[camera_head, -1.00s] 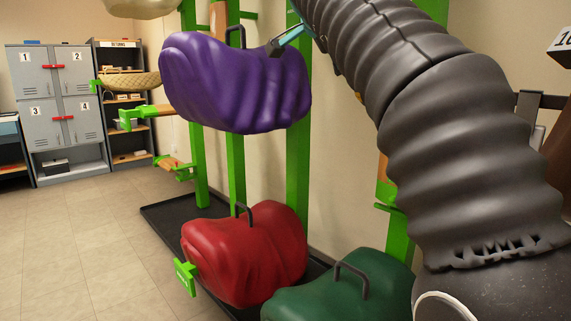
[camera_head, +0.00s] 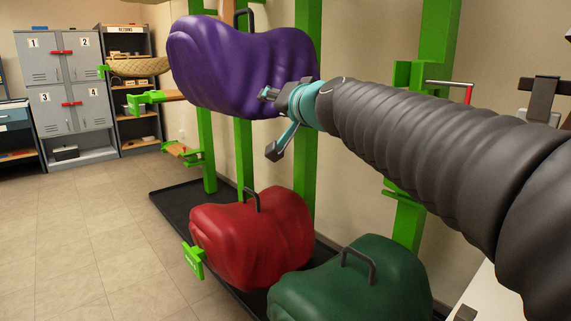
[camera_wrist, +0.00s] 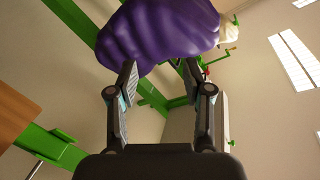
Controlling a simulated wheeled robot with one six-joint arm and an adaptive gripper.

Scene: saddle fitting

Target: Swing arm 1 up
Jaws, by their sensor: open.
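My gripper (camera_head: 269,123) is open and empty, with its two fingers spread in front of the green rack. In the wrist view, my gripper (camera_wrist: 159,68) points toward the underside of the purple saddle-shaped cover (camera_wrist: 150,30). The purple cover (camera_head: 240,65) hangs high on the rack, just behind and above the fingers; I cannot tell whether they touch it. Green arms with end plates (camera_head: 146,101) stick out from the rack posts (camera_head: 306,180). A small green plate (camera_head: 194,260) shows in front of the red cover. I cannot read which arm is number 1.
A red cover (camera_head: 255,240) and a dark green cover (camera_head: 350,285), both with handles, sit low on the rack over a black base tray (camera_head: 172,205). A red-tipped bar (camera_head: 467,93) shows at right. Lockers (camera_head: 67,90) stand far left. The tiled floor (camera_head: 100,220) is open.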

